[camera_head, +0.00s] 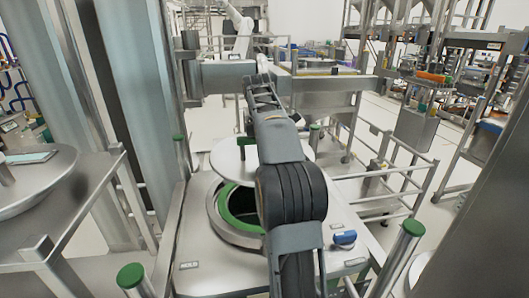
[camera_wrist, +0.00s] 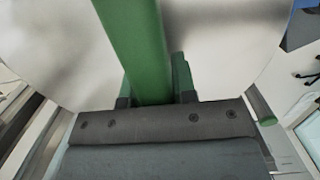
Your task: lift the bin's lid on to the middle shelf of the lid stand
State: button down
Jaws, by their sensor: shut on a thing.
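The bin's lid (camera_head: 226,159) is a flat, pale metal disc with a green handle (camera_head: 243,142) on top. In the head view it hangs above and behind the bin's round opening (camera_head: 238,208), which has a green inner ring and is partly uncovered.
Green-capped posts (camera_head: 130,276) stand around the bin's metal deck (camera_head: 195,262). A blue knob (camera_head: 344,238) is on its right side. A round metal table (camera_head: 45,190) is at the left, near tall steel columns (camera_head: 85,90). Open floor (camera_head: 435,150) shows at the right.

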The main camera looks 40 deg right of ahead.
jog(key=shift+r, duration=0.5)
